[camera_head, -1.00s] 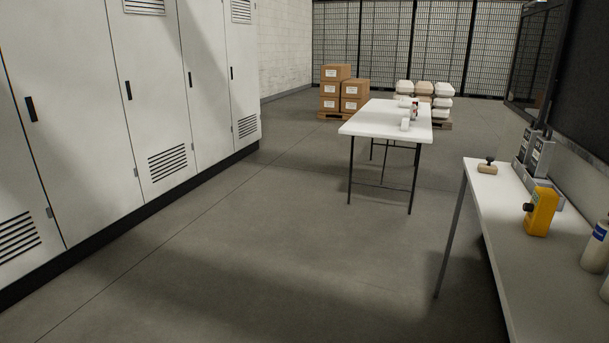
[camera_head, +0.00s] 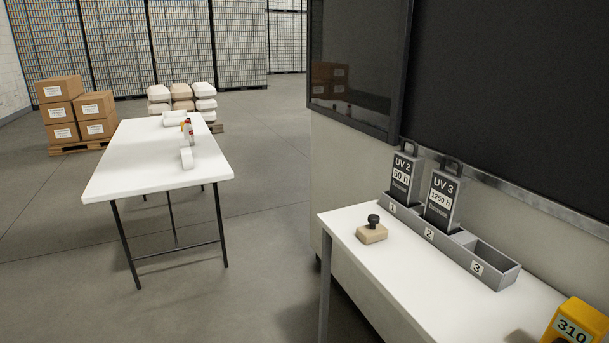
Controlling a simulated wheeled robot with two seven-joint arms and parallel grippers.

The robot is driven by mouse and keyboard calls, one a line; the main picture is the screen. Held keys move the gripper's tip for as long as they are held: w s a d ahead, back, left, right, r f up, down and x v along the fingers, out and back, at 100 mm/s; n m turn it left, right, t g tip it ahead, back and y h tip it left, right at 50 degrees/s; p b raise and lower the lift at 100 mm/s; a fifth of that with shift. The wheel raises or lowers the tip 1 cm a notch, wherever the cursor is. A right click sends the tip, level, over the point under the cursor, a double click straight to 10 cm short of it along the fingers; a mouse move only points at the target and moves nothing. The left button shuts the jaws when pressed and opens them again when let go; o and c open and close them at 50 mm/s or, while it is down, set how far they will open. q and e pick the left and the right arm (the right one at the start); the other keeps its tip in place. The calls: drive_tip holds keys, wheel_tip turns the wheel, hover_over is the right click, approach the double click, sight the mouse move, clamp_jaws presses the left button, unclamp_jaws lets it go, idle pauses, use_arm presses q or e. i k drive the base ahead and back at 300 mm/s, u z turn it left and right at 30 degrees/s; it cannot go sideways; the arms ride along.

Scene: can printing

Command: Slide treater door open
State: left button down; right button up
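A machine with a pale lower body (camera_head: 360,185) stands at the right of the head view. A dark framed glass panel (camera_head: 355,65), which may be the treater door, is on its upper front at the left. Beside it is a wide dark panel (camera_head: 510,80) with a metal rail along its bottom edge. I cannot tell from this view whether the door is open. Neither of my grippers is in view.
A white side table (camera_head: 345,222) stands against the machine, with a stamp (camera_head: 372,232), a numbered grey rack (camera_head: 495,280) holding two UV cassettes, and a yellow device (camera_head: 577,322). Another white table (camera_head: 110,182) stands left. Boxes (camera_head: 60,90) are behind it; floor between is clear.

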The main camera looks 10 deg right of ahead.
sight(357, 52)
drive_tip(key=z, duration=0.05)
drive_tip(key=i, duration=1.15)
drive_tip(key=u, duration=0.9)
drive_tip(key=i, duration=1.65)
drive_tip(key=z, duration=1.05)
drive_tip(key=i, duration=0.8)
drive_tip(key=z, duration=0.6)
